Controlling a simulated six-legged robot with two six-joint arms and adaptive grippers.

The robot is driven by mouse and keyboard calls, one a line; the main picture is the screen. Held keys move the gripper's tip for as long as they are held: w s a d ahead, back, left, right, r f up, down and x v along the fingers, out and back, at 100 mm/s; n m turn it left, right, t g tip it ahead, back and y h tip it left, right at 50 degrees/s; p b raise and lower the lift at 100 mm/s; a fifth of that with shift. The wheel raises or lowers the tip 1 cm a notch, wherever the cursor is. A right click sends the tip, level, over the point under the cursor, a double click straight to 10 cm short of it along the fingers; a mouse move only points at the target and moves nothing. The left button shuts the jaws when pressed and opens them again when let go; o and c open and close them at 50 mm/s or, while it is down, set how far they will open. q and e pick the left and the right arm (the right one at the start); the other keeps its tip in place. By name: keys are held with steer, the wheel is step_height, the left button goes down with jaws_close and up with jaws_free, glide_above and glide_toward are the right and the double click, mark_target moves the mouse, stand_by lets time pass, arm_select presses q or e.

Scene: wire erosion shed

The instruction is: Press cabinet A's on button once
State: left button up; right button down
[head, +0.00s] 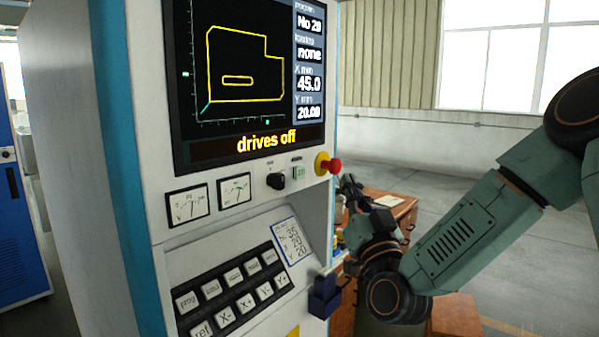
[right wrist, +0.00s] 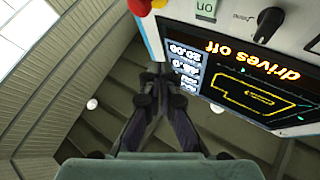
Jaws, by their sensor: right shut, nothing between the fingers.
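A white control cabinet (head: 145,120) with blue edge strips fills the left and middle of the head view; I see no letter on it. Its on button (head: 299,173) is a small pale green-white square between a black rotary switch (head: 276,181) and a red emergency stop (head: 333,166). The on button (right wrist: 206,9) also shows upside down at the top of the right wrist view. My right gripper (head: 348,183) is shut and empty, just right of the emergency stop in the head view. In the right wrist view its fingertips (right wrist: 158,72) are apart from the button. My left gripper is out of view.
The screen (head: 235,75) reads "drives off". Below are two dial meters (head: 187,206) and a sloped keypad (head: 232,292). A dark blue holder (head: 325,296) juts out at the cabinet's lower right. A wooden table (head: 398,208) stands behind my right arm.

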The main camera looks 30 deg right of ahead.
mark_target(300, 172)
steer(key=w+a+b, duration=0.3)
steer(key=w+b, duration=0.1)
steer(key=w, duration=0.4)
steer(key=shift+a, duration=0.15)
stand_by(0.4)
steer(key=shift+s, duration=0.15)
stand_by(0.5)
stand_by(0.3)
steer(key=shift+w+b, duration=0.45)
steer(key=shift+w, duration=0.1)
